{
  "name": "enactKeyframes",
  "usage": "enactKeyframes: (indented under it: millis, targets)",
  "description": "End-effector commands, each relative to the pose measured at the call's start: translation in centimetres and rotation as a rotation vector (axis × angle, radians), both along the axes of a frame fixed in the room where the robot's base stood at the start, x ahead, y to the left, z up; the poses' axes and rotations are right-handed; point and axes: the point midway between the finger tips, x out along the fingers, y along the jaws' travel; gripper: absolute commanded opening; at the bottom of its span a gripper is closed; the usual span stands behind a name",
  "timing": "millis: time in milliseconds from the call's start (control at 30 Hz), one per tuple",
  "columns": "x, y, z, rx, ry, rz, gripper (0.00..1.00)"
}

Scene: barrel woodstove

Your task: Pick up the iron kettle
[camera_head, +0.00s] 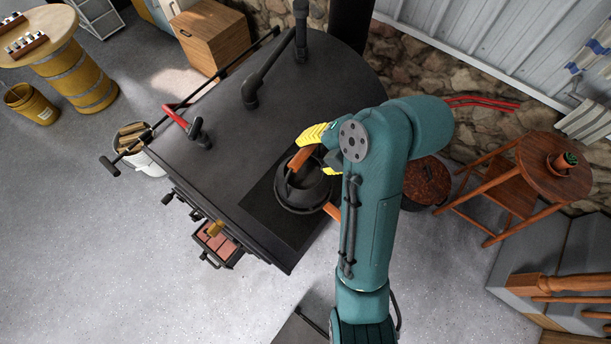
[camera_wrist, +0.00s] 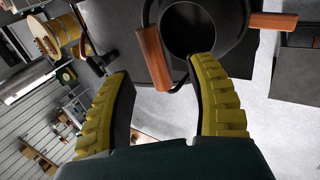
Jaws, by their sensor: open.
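The iron kettle (camera_head: 307,187) is dark and round and stands on the dark woodstove top (camera_head: 200,95), near its front edge. One orange-brown wooden grip (camera_head: 300,157) lies by my gripper (camera_head: 322,154), and another shows at the kettle's lower right, partly behind my arm. In the wrist view the kettle (camera_wrist: 190,32) is at the top, cut off by the frame edge. My gripper (camera_wrist: 161,70) has its yellow fingers apart, with the left wooden grip (camera_wrist: 153,56) showing between the tips. I cannot tell whether they touch it. Nothing is held.
A wooden stool with a small pot (camera_head: 560,165) stands at right. A round brown-topped container (camera_head: 427,182) is just right of my arm. Open floor lies at lower left.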

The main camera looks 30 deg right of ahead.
Motion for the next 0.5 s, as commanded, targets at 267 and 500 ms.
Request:
enactKeyframes:
  millis: [267, 500]
  targets:
    - [2.2, 0.8, -2.5, 0.002, 0.003, 0.001, 0.57]
    - [3.2, 1.2, -4.2, -0.001, -0.001, 0.000, 0.57]
